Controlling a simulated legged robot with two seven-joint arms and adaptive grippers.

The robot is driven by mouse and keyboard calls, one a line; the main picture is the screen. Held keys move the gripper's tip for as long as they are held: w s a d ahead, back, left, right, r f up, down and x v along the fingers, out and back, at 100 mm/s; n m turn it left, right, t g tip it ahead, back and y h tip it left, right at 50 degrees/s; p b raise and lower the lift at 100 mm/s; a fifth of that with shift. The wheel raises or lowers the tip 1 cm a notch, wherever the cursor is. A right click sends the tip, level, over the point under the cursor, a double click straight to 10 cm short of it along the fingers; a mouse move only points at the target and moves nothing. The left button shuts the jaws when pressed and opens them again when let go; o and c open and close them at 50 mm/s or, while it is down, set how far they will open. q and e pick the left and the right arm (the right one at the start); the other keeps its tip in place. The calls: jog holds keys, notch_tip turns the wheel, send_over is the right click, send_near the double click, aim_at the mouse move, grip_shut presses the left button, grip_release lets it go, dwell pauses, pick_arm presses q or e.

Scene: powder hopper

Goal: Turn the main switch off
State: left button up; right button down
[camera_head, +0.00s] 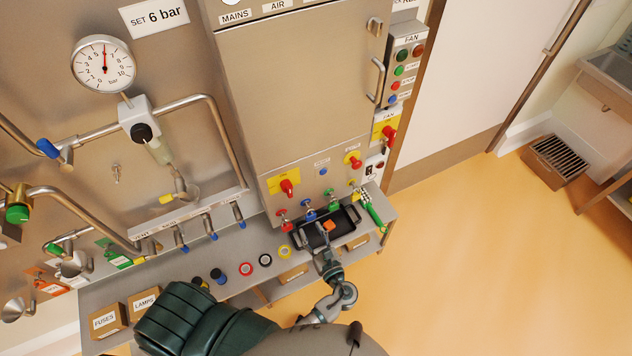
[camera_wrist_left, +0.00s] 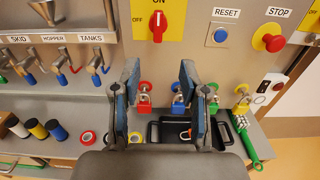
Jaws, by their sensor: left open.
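The main switch (camera_head: 287,187) is a red rotary handle on a yellow plate low on the steel cabinet. In the left wrist view the handle (camera_wrist_left: 156,22) stands upright, toward the ON mark, with OFF printed to its left. My left gripper (camera_head: 323,236) is in front of and below the switch, over the shelf in the head view. In the left wrist view its two fingers (camera_wrist_left: 159,80) are spread and empty, with the handle beyond and above them, apart from both. My right gripper is not in view.
Coloured padlocks (camera_wrist_left: 145,97) hang below the switch. A black tray (camera_wrist_left: 153,132) lies on the shelf under them. A blue reset button (camera_wrist_left: 219,35) and a red stop button (camera_wrist_left: 273,42) are to the right. Pipes with valves (camera_head: 180,238) are to the left.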

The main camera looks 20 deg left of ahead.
pick_arm(q)
send_near(290, 190)
jog(key=x, duration=0.3)
jog(key=p+x, duration=0.1)
jog(key=x, duration=0.3)
jog(key=f+p+x, duration=0.1)
jog(key=x, duration=0.3)
jog(key=shift+s+a, duration=0.2)
jog(key=shift+a, duration=0.2)
jog(key=shift+o, duration=0.2)
jog(key=shift+w+d, duration=0.1)
jog(key=shift+w, duration=0.05)
jog(key=shift+d, duration=0.15)
jog(key=c, duration=0.4)
jog(key=shift+d, duration=0.15)
jog(key=shift+c, duration=1)
jog(key=shift+d+r, duration=0.2)
jog(key=shift+r, duration=0.05)
jog(key=shift+c, duration=0.3)
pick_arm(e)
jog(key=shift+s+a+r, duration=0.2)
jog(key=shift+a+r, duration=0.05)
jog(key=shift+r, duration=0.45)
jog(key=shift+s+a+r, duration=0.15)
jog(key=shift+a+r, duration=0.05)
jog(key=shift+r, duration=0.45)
